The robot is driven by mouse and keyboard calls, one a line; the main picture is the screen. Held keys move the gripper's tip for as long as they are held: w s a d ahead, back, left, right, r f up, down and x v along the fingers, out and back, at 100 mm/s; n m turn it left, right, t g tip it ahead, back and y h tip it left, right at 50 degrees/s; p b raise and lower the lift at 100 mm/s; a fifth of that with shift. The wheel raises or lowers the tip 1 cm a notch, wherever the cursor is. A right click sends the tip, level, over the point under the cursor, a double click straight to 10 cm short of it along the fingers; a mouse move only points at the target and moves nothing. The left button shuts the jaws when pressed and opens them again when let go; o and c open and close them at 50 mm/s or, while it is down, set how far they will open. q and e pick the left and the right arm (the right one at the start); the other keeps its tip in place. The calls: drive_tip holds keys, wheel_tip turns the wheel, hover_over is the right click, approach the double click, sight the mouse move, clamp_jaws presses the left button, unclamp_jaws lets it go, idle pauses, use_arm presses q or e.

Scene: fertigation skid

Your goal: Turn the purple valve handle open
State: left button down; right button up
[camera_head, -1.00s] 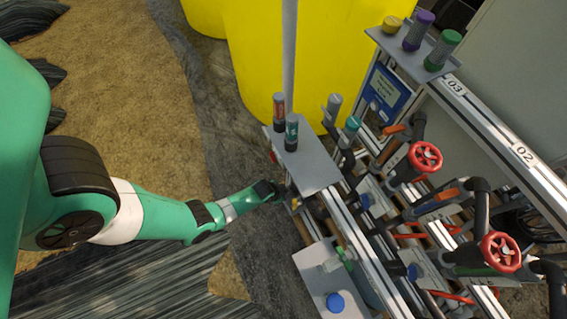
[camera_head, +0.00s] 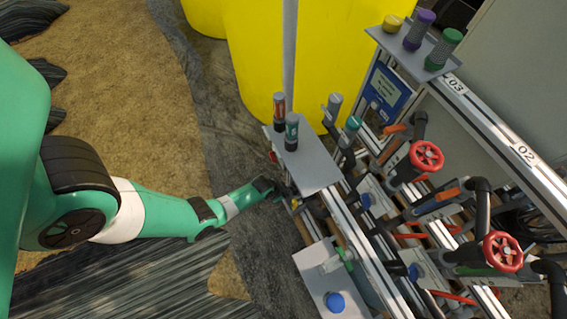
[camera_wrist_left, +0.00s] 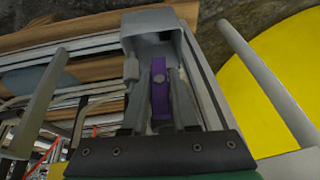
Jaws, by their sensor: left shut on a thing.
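The purple valve handle (camera_wrist_left: 159,98) is a flat bar with a round bolt head, seen in the left wrist view under the grey housing. The two dark fingers of my left gripper (camera_wrist_left: 161,84) stand on either side of it and are shut on it. In the head view my left gripper (camera_head: 279,190) reaches the left side of the skid, below a grey shelf. There the handle is hidden by the gripper and the shelf. My right gripper is not in view.
A grey shelf (camera_head: 313,172) with capped cylinders overhangs the gripper. Red handwheels (camera_head: 426,156), pipes and rails crowd the right. A yellow tank (camera_head: 262,60) stands behind. The ground (camera_head: 130,100) left of the skid is open.

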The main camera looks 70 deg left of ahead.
use_arm(q)
drive_tip(key=shift+h, duration=0.6)
drive_tip(key=c, duration=0.8)
unclamp_jaws()
drive_tip(key=shift+o, duration=0.2)
drive_tip(key=p+v, duration=0.9)
drive_tip(key=v, duration=0.2)
drive_tip(key=shift+s+r, duration=0.2)
drive_tip(key=shift+s, duration=0.1)
drive_tip(key=shift+r, duration=0.1)
